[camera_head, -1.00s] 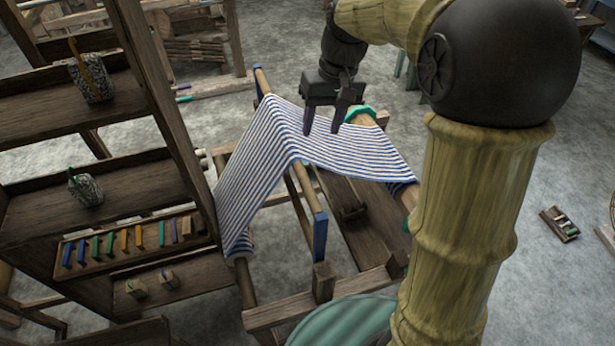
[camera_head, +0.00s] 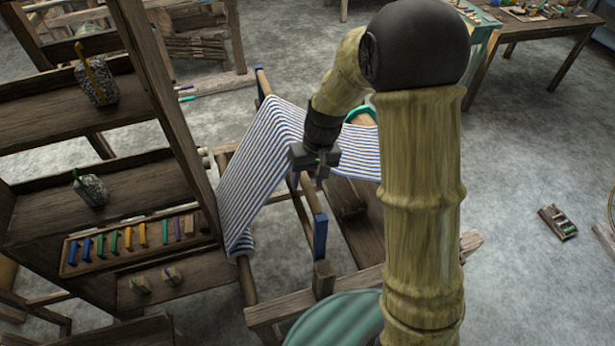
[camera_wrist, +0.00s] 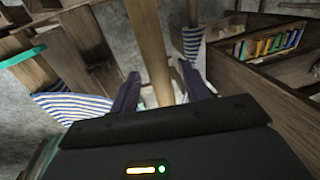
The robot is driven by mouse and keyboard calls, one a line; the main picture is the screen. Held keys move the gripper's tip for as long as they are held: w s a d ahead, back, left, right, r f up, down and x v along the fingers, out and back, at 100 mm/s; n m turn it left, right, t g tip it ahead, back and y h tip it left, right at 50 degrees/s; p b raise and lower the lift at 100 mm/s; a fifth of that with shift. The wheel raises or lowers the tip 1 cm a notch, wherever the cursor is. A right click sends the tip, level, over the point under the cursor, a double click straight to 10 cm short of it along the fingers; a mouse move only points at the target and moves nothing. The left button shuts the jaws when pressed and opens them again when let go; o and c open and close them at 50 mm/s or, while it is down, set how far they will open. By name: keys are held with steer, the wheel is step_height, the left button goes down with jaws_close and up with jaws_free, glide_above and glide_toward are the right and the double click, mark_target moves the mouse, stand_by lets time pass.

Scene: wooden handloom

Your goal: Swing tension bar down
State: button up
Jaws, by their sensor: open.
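The tension bar (camera_head: 303,208) is a long wooden bar with blue ends. My gripper (camera_head: 321,178) is over the loom beside the bar, in front of the cloth. In the wrist view, my gripper (camera_wrist: 158,72) is open, with two dark fingers apart. A wooden bar (camera_wrist: 150,40), apparently the tension bar, runs up between them. I cannot tell whether the fingers touch it. My arm and gripper hide the right part of the cloth and part of the bar.
A wooden shelf (camera_head: 120,170) with yarn and a tray of colored pieces (camera_head: 135,240) stands close at the left of the loom. A green round seat (camera_head: 335,318) is in front.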

steer(key=shift+f, duration=0.35)
jaws_close()
steer(key=shift+a+r, duration=0.1)
